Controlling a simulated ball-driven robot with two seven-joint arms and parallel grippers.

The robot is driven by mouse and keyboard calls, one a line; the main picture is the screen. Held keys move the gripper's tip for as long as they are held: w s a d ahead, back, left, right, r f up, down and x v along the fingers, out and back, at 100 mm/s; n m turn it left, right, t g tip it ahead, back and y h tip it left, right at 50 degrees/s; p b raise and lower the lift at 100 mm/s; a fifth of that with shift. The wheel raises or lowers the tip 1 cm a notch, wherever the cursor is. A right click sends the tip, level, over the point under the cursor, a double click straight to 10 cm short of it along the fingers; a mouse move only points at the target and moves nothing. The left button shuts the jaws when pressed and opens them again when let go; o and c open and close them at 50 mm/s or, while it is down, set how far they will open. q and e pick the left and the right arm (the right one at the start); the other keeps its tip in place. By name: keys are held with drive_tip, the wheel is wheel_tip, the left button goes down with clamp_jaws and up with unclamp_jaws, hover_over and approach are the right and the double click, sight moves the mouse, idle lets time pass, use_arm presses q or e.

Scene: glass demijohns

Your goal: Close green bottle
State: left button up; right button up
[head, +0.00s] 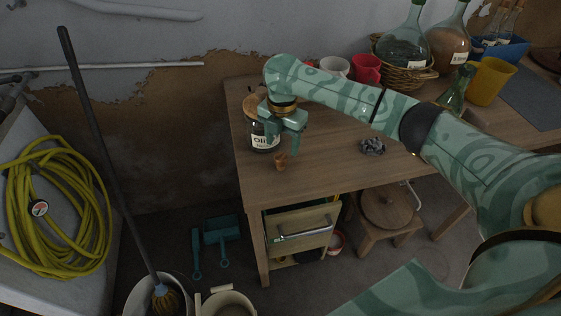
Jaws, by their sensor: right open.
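My right gripper (284,143) points down over the front left of the wooden table, with its jaws open. A small brown cork (281,162) stands on the table just below the fingertips; I cannot tell whether a finger touches it. A small green glass bottle (455,94) stands at the right, beside a yellow cup, far from the gripper. Its mouth is too small to make out. A larger green-tinted demijohn (403,48) sits in a wicker basket at the back; its top is cut off. My left gripper is out of view.
A labelled jar (263,137) stands close left of my right gripper. Red and white mugs (366,69) stand behind my arm. A dark crumpled lump (372,146) lies mid-table. The yellow cup (490,82) and a brown demijohn (449,46) are at right. The table's front left is mostly clear.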

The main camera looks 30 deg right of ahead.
sight(281, 156)
drive_tip(key=f+b, duration=0.3)
drive_tip(key=f, duration=0.2)
drive_tip(key=shift+a+f, duration=0.2)
drive_tip(key=shift+r, duration=0.15)
drive_tip(key=shift+s, duration=0.1)
drive_tip(key=c, duration=1.1)
